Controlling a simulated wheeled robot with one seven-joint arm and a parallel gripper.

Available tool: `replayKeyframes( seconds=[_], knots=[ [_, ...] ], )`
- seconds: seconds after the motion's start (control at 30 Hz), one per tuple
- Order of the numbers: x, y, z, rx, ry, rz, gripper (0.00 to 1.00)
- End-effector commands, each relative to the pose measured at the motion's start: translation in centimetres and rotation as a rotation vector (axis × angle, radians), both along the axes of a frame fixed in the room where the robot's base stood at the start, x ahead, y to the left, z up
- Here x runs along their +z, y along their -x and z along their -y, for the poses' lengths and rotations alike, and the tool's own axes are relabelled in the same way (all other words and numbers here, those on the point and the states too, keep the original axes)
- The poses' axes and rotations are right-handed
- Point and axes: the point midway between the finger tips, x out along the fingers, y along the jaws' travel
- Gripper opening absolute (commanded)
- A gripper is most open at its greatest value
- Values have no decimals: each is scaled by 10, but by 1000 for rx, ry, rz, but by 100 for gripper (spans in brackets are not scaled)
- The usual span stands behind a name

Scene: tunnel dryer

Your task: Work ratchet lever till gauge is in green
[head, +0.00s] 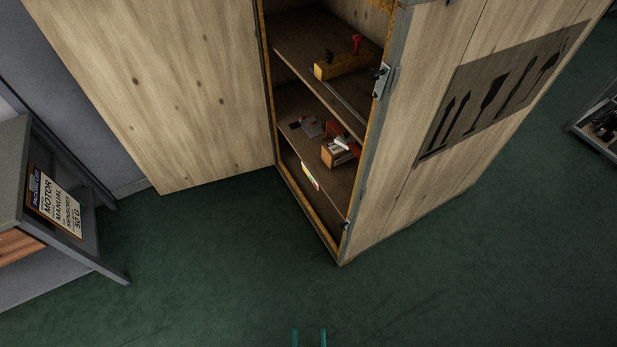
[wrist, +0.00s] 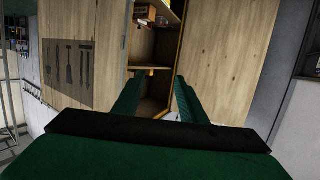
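My gripper (head: 309,336) shows only as two teal fingertips at the bottom edge of the head view, apart from each other. In the wrist view the two green fingers (wrist: 157,98) stand apart with nothing between them, pointing toward an open wooden cabinet. The gripper is open and empty. I cannot make out a ratchet lever or a gauge in either view.
The wooden cabinet (head: 470,90) stands open with its door (head: 160,90) swung left. Its shelves hold a yellow block (head: 342,66), a red item (head: 357,43) and small boxes (head: 338,153). A grey table (head: 20,180) stands left. The green floor (head: 230,270) in front is clear.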

Motion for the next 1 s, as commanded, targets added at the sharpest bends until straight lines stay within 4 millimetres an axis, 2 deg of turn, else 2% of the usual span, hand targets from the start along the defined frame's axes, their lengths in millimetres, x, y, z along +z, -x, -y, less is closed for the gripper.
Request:
replayKeyframes(
  seconds=[0.03, 0.2, 1.0],
  knots=[
    [0, 0, 0, 0, 0, 0, 38],
    [0, 0, 0, 0, 0, 0, 0],
    [0, 0, 0, 0, 0, 0, 0]
  ],
)
